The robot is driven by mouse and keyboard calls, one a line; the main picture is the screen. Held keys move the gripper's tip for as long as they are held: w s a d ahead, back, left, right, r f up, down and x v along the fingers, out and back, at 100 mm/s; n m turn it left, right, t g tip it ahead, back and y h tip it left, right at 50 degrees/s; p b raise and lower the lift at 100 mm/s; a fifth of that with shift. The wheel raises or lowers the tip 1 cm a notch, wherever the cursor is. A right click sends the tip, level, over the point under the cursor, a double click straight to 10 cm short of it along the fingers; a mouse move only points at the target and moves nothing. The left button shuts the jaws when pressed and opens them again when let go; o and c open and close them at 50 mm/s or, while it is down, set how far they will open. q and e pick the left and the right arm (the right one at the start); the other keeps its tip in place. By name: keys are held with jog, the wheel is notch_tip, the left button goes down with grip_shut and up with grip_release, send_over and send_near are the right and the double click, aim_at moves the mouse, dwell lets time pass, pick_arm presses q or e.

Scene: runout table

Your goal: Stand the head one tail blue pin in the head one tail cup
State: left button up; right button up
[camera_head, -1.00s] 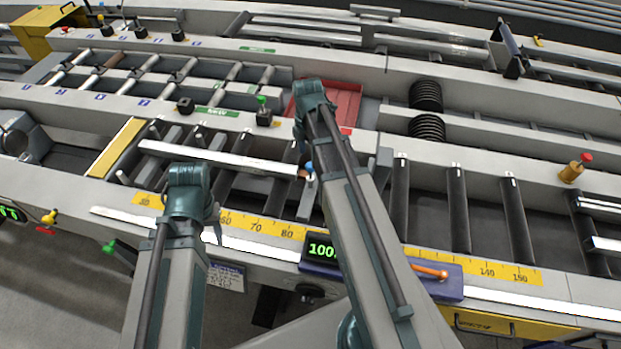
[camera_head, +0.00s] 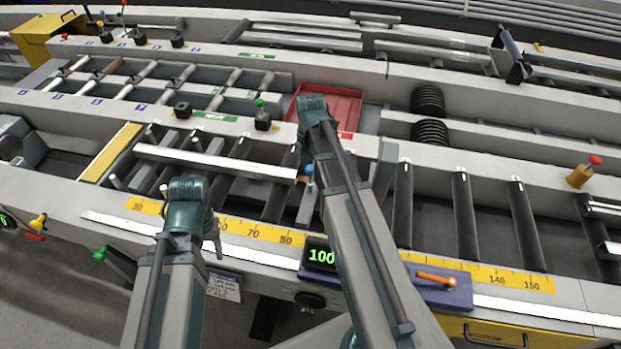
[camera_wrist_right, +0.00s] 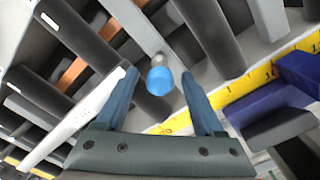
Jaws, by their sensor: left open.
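The blue pin's rounded blue cap (camera_wrist_right: 160,80) shows in the right wrist view, with a grey metal part beyond it. It also shows small in the head view (camera_head: 309,169), beside my right arm. My right gripper (camera_wrist_right: 160,76) is open, with one finger on each side of the blue cap in the picture; I see no contact. In the head view its fingers are mostly hidden behind my arm. My left gripper (camera_head: 190,212) hangs over the front of the runout table, its fingers partly hidden. I cannot pick out the head one tail cup.
A pale bar (camera_head: 215,163) lies across the dark rollers beside the blue pin. A red tray (camera_head: 338,103) is behind my right wrist. A yellow ruler (camera_head: 500,277) and a blue display box (camera_head: 440,288) line the front edge. A red-topped brass post (camera_head: 582,172) stands at right.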

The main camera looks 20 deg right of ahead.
grip_shut()
dwell(0.3)
